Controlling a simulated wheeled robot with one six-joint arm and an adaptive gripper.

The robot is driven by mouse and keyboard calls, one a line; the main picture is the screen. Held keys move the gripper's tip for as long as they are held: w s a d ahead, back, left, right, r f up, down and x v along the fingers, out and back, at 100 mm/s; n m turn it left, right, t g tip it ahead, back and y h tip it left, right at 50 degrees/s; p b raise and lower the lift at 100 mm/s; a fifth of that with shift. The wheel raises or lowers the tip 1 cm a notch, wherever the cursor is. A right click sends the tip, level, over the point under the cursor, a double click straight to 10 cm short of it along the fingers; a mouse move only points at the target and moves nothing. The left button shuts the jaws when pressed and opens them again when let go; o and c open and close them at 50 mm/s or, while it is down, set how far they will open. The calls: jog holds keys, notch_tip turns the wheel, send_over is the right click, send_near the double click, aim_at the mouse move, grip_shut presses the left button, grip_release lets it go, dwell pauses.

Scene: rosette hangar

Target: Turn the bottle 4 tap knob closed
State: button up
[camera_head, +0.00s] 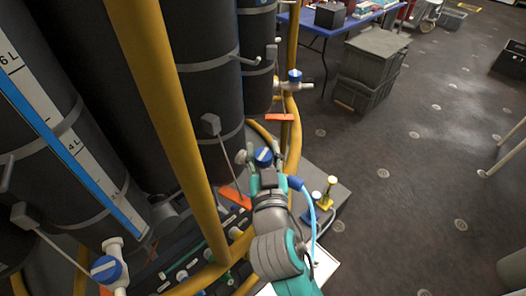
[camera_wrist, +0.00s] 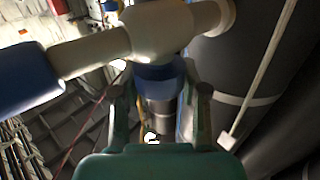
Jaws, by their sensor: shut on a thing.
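A tap knob (camera_head: 264,156), blue with a white bar on its face, sits on a pale tap at the rosette's lower frame in the head view. In the wrist view the blue knob (camera_wrist: 160,72) shows below the cream tap body (camera_wrist: 158,30), between my fingers. My gripper (camera_head: 262,168) is at this tap, and in the wrist view my gripper (camera_wrist: 157,90) has a finger on each side of the knob, shut on it. The fingers and tap body hide part of the knob. I cannot read a bottle number here.
Similar blue-knobbed taps stand at lower left (camera_head: 108,268) and farther back (camera_head: 294,75). Tall dark bottles (camera_head: 205,50) and a yellow frame post (camera_head: 165,110) crowd the left. Grey crates (camera_head: 372,62) and a blue table (camera_head: 330,27) stand behind. The floor at right is mostly clear.

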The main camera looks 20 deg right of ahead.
jog(key=shift+f+m+g+h, duration=0.1)
jog(key=shift+m+g+h, duration=0.2)
jog(key=shift+m+h, duration=0.35)
jog(key=o, duration=1.2)
jog(key=shift+c, duration=0.2)
jog(key=shift+n, duration=0.35)
jog(key=shift+n+t+y, duration=0.7)
jog(key=shift+n+y, duration=0.5)
jog(key=shift+y, duration=0.75)
jog(key=shift+n+y, duration=0.8)
jog(key=shift+y, duration=0.5)
jog(key=shift+n+y, duration=1.6)
jog(key=shift+y, duration=0.9)
